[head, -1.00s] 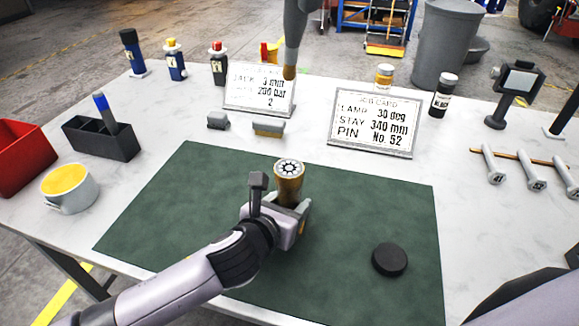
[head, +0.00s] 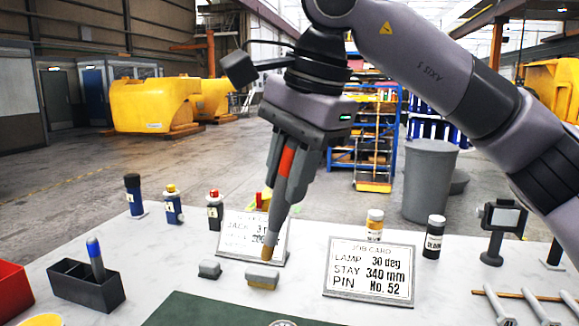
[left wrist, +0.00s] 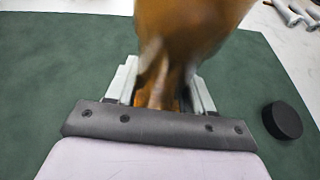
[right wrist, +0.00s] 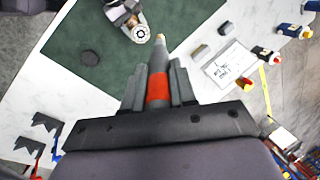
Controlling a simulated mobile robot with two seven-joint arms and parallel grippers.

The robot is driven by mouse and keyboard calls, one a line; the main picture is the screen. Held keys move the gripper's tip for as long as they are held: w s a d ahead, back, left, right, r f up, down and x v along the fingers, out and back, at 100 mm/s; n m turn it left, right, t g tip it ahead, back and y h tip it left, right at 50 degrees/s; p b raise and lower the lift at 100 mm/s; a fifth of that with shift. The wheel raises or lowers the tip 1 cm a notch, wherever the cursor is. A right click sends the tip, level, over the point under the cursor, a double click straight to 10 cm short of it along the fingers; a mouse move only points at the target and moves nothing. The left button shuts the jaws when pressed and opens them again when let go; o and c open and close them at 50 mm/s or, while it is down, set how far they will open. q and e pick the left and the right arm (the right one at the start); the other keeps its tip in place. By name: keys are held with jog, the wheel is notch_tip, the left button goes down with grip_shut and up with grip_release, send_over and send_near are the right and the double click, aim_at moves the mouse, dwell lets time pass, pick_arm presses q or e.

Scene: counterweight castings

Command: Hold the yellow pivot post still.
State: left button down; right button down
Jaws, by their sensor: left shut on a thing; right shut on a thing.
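The yellow pivot post is brownish-gold and fills the upper middle of the left wrist view (left wrist: 185,45). My left gripper (left wrist: 160,95) is shut on its lower part. In the head view only the rim of its round top (head: 283,323) shows at the bottom edge; my left gripper is out of that picture. The right wrist view shows the post's ringed top (right wrist: 141,33) beside my left gripper (right wrist: 124,14). My right gripper (head: 290,180) is shut on a grey tool with a red band (head: 286,163) and a tan tip, held upright, tip down.
A green mat (left wrist: 50,90) lies below, with a black disc (left wrist: 283,120) on it. A dark tray (head: 85,287) and bottles stand left.

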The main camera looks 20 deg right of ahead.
pick_arm(q)
jog(key=shift+r, duration=0.15)
pick_arm(e)
jog(key=shift+w+d+f+y, duration=0.3)
jog(key=shift+w+f+y, duration=0.25)
jog(key=shift+f+y, duration=0.05)
jog(key=shift+w+f+g, duration=0.1)
jog(key=shift+f+g, duration=0.2)
jog(key=shift+f, duration=2.3)
jog(key=shift+r, duration=0.25)
